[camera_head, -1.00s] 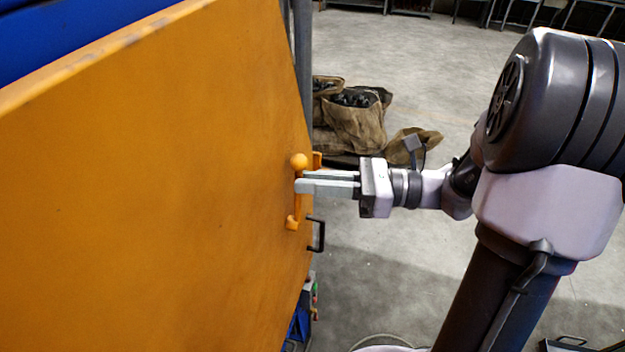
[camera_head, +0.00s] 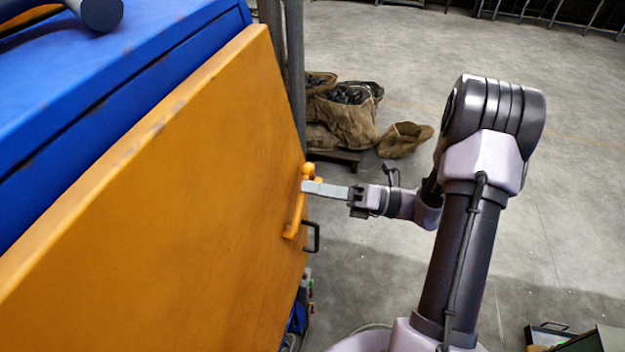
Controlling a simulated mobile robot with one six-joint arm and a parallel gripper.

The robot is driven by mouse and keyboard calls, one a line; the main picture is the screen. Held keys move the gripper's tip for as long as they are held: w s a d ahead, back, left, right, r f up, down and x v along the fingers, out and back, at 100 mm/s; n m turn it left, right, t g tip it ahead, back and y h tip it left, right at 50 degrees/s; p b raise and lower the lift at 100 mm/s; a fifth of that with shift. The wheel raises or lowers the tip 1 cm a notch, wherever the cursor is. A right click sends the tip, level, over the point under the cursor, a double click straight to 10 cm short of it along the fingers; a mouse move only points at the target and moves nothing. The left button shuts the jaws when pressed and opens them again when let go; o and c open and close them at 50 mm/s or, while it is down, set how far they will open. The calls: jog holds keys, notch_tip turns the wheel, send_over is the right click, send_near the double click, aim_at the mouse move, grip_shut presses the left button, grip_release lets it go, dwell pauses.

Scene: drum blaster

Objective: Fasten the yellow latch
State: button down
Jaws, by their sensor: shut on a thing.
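The yellow latch (camera_head: 293,221) is an orange-yellow lever with a round knob (camera_head: 308,170) at its top end. It is mounted near the right edge of the large orange-yellow door (camera_head: 160,210). The lever slants from lower left up to the knob. My gripper (camera_head: 306,187) reaches in from the right, with its grey fingers level, and is shut on the latch lever just below the knob. The fingertips hide part of the lever. The door lies close along the blue machine body (camera_head: 130,90); I cannot tell if it is fully closed.
A black handle (camera_head: 312,237) sticks out from the door edge just below the latch. A grey post (camera_head: 294,60) stands behind the door. Brown sacks (camera_head: 350,115) with dark contents rest on a pallet behind. The concrete floor (camera_head: 560,180) to the right is open.

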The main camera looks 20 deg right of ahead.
jog(key=f+m, duration=0.2)
jog(key=w+m+t+p, duration=0.1)
jog(key=m, duration=0.1)
jog(key=shift+d+f, duration=0.35)
jog(key=shift+f, duration=0.05)
jog(key=shift+w+d+f+m+t+h+p, duration=0.15)
jog(key=shift+f+m+t+p, duration=0.1)
jog(key=shift+f+m, duration=0.75)
jog(key=shift+s+a+f+m+t+h+p, duration=0.2)
jog(key=shift+f+m, duration=0.4)
jog(key=shift+m, duration=0.7)
jog(key=c, duration=1.5)
grip_release()
jog(key=shift+w, duration=0.2)
jog(key=shift+o, duration=0.2)
jog(key=shift+d, duration=0.2)
jog(key=b+v, duration=0.1)
jog(key=v, duration=1.6)
jog(key=shift+s+f, duration=0.2)
jog(key=shift+f, duration=0.05)
